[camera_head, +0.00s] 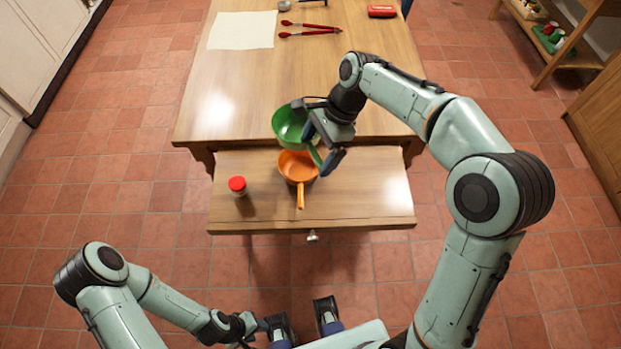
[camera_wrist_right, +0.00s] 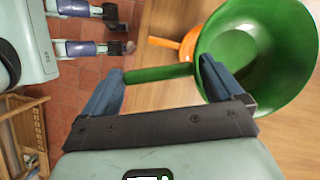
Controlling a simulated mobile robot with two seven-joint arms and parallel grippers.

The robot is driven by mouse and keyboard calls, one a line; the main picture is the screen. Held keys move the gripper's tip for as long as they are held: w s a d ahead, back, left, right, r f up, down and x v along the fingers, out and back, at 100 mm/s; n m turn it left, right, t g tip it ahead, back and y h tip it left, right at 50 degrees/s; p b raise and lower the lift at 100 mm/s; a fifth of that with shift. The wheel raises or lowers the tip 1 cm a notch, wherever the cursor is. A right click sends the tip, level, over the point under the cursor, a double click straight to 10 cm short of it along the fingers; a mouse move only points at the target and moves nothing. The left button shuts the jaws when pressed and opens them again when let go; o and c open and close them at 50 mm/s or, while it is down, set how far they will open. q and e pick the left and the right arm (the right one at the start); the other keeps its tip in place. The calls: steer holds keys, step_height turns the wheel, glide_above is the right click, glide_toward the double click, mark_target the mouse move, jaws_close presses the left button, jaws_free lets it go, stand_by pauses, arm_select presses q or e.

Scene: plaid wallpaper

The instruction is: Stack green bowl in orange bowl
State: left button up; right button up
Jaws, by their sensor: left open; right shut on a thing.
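The green bowl (camera_head: 288,124) has a long green handle. My right gripper (camera_head: 325,152) is shut on that handle, and the bowl is held up near the table's front edge. In the right wrist view the green bowl (camera_wrist_right: 262,55) fills the upper right, with its handle (camera_wrist_right: 158,78) between the fingers of my right gripper (camera_wrist_right: 165,85). The orange bowl (camera_head: 298,164) sits on the lower wooden surface, its handle pointing to the front. In the wrist view the orange bowl (camera_wrist_right: 187,45) is partly hidden behind the green one. My left gripper (camera_head: 303,322) is open and empty, in front of the furniture.
A red-capped jar (camera_head: 238,186) stands left of the orange bowl on the lower wooden surface (camera_head: 365,205). The table (camera_head: 240,90) behind it holds a white sheet (camera_head: 242,30), red-handled tongs (camera_head: 310,30), a ladle (camera_head: 300,3) and a red item (camera_head: 381,11). The lower surface is clear at right.

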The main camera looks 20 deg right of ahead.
step_height(320, 180, down, 14)
steer(key=b, duration=0.2)
steer(key=shift+a, duration=0.1)
steer(key=shift+f, duration=0.4)
steer(key=o, duration=1.1)
steer(key=shift+r, duration=0.1)
steer(key=p+v, duration=0.2)
steer(key=v, duration=1)
steer(key=shift+r, duration=0.4)
